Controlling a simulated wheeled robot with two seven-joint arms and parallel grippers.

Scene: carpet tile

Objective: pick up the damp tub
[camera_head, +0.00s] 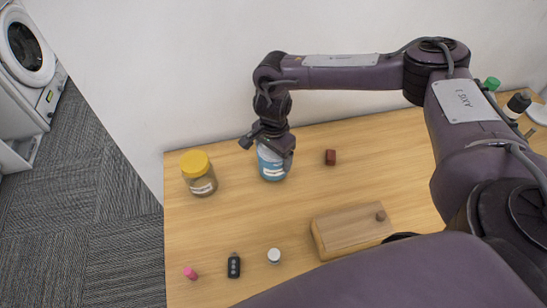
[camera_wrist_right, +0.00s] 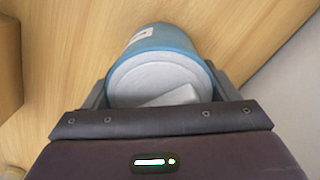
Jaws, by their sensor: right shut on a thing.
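The damp tub appears to be the blue tub (camera_head: 270,168) with a white label, standing at the back of the wooden table near the wall. My right gripper (camera_head: 273,147) comes down on it from above and is shut on its upper part, hiding much of its top. In the right wrist view, the blue tub (camera_wrist_right: 170,45) with its pale grey-white top lies between the two fingers of my right gripper (camera_wrist_right: 160,92). I cannot tell any gap between the tub and the table. My left gripper is not in view.
The table's middle is clear.

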